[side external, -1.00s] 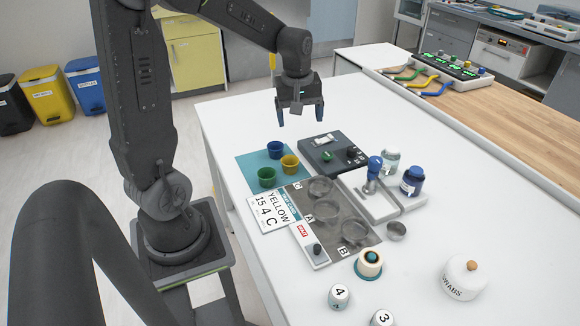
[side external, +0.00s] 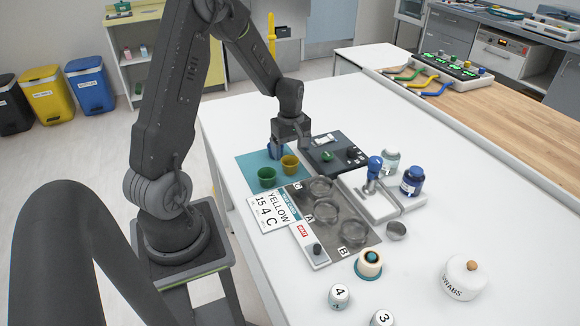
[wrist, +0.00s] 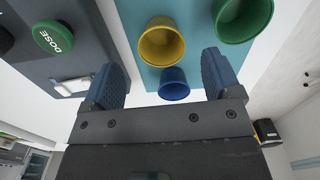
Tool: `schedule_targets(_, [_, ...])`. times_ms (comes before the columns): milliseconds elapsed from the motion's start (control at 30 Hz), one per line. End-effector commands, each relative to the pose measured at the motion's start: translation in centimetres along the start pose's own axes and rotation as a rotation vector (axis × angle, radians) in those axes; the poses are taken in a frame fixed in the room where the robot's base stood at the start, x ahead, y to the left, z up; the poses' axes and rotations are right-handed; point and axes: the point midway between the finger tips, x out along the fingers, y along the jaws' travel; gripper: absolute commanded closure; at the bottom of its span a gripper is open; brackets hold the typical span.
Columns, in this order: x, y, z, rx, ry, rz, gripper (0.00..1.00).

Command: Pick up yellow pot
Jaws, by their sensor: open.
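The yellow pot (side external: 289,165) stands upright on the teal mat (side external: 250,162), beside the green pot (side external: 266,177). The blue pot (wrist: 173,84) stands on the same mat; in the side view my gripper largely covers it. My gripper (side external: 289,147) is low over the far side of the mat, open and empty. In the wrist view the blue pot lies between my two fingers (wrist: 160,72), close to the gripper body. The yellow pot (wrist: 161,43) shows just beyond the fingertips and the green pot (wrist: 242,16) further up at the right.
A dark device (side external: 335,151) with a green DOSE button (wrist: 53,37) stands right beside the mat. A grey tray (side external: 333,222) with round wells is nearer.

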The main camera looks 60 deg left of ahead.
Motion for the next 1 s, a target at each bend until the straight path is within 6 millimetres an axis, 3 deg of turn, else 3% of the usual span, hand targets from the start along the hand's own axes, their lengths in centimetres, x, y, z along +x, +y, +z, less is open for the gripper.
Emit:
schedule_targets(300, [4.3, -0.2, -0.2, 0.000, -0.001, -0.002, 0.16])
schedule_targets(633, [4.9, -0.1, -0.2, 0.000, 0.000, 0.000, 0.17])
schedule_targets(1000, [4.9, -0.1, -0.2, 0.000, 0.000, 0.000, 0.53])
